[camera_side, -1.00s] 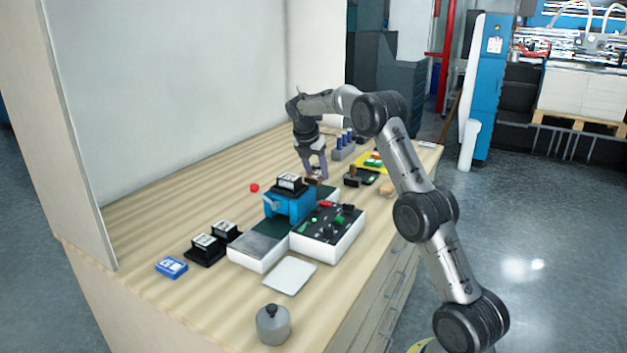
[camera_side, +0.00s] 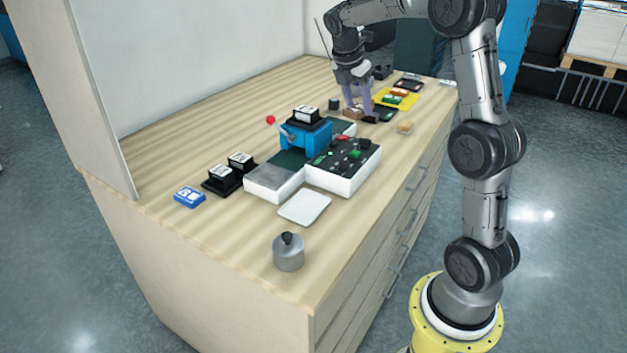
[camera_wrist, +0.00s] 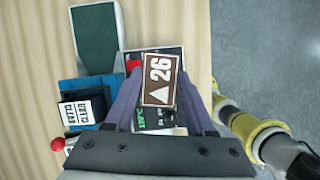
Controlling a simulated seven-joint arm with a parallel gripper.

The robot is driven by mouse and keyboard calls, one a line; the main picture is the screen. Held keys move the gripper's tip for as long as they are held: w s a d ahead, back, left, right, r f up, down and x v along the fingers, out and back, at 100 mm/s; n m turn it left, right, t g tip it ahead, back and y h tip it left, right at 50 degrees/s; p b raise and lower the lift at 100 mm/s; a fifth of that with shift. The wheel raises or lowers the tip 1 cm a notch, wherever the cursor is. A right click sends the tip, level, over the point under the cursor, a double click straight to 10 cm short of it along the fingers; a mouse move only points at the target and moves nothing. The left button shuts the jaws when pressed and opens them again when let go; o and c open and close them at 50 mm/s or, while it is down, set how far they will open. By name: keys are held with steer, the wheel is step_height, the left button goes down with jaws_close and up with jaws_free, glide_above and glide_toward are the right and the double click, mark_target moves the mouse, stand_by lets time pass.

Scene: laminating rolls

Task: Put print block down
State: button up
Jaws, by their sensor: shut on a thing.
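My gripper (camera_side: 357,108) points down over the far part of the bench, beyond the blue press. Its two purple fingers are shut on a brown print block (camera_side: 352,113). In the wrist view the print block (camera_wrist: 159,80) sits between the fingers (camera_wrist: 158,88), its face with a white "26" and a triangle toward the camera. A black pad or tray (camera_side: 379,115) lies close to the right of the block in the side view. I cannot tell whether the block touches the bench.
The blue press (camera_side: 305,138) carries a black block and a red-knobbed lever (camera_side: 271,119). A white control box (camera_side: 343,168) stands beside it. A yellow mat (camera_side: 408,104) with small items lies behind right. A grey weight (camera_side: 289,252) stands near the front.

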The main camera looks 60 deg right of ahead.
steer(key=s+a+f+n, duration=0.1)
steer(key=s+a, duration=0.5)
steer(key=a, duration=0.6)
steer(key=s+a+f+n, duration=0.1)
steer(key=s+a, duration=0.5)
steer(key=a, duration=0.6)
glide_above(308, 203)
steer(key=a, duration=0.2)
steer(key=shift+t, duration=0.3)
steer(key=f, duration=0.9)
steer(key=shift+s+d+f, duration=0.2)
steer(key=shift+s, duration=0.1)
steer(key=shift+w+f, duration=0.15)
steer(key=shift+f, duration=0.8)
steer(key=shift+w+f, duration=0.15)
steer(key=shift+f, duration=0.8)
steer(key=shift+f, duration=0.15)
